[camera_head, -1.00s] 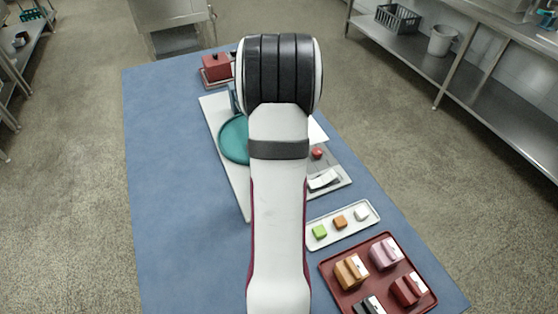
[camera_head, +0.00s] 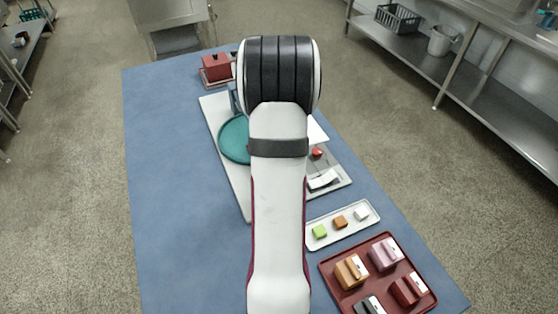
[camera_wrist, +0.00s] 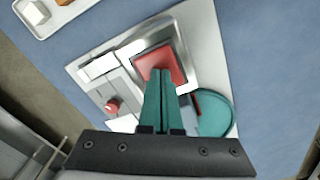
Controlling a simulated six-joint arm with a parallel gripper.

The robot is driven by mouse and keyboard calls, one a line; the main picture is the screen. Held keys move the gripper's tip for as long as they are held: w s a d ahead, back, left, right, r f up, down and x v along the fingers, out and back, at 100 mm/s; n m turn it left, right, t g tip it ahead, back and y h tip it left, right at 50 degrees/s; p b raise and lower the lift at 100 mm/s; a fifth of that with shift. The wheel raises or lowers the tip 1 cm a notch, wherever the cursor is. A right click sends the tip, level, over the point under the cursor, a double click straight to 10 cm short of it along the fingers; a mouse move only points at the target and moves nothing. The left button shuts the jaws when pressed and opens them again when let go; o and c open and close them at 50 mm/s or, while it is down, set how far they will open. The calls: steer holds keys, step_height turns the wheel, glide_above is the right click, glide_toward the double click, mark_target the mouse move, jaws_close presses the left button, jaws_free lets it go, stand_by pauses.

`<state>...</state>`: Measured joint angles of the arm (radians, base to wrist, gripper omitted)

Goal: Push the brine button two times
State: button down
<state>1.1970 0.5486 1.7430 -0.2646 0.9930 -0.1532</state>
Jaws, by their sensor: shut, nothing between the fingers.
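In the wrist view my gripper (camera_wrist: 163,74) is shut and empty, its teal fingers together. The tips overlap a red square part (camera_wrist: 160,60) in a shiny frame on the white machine base; I cannot tell whether they touch it. A small round red button (camera_wrist: 112,106) sits on a grey panel left of the fingers, apart from them. It also shows in the head view (camera_head: 317,153), right of my arm. A white rocker-like piece (camera_head: 323,179) is on the same panel. No label is legible, so I cannot tell which is the brine button. My arm hides the gripper in the head view.
A teal round plate (camera_head: 233,139) lies on the white base (camera_head: 235,185), partly behind my arm. A white tray (camera_head: 351,229) with small cubes and a dark red tray (camera_head: 378,283) with coloured blocks are nearer, at right. The blue table's left side is clear.

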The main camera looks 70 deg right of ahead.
step_height(320, 180, up, 7)
steer(key=shift+r, duration=0.2)
stand_by(0.4)
steer(key=shift+r, duration=1.05)
stand_by(2.9)
steer(key=w+a+r+n, duration=0.2)
steer(key=w+a, duration=0.2)
steer(key=a, duration=0.6)
steer(key=w+a+r+n, duration=0.2)
steer(key=w+a, duration=0.3)
steer(key=a, duration=0.5)
steer(key=s+a+f+n+y, duration=0.1)
steer(key=s+a, duration=0.4)
steer(key=a, duration=0.6)
steer(key=s+a+f+n, duration=0.2)
steer(key=s+a+n, duration=0.2)
steer(key=a, duration=0.7)
steer(key=shift+s+y, duration=0.4)
steer(key=shift+s, duration=0.7)
steer(key=shift+d, duration=0.1)
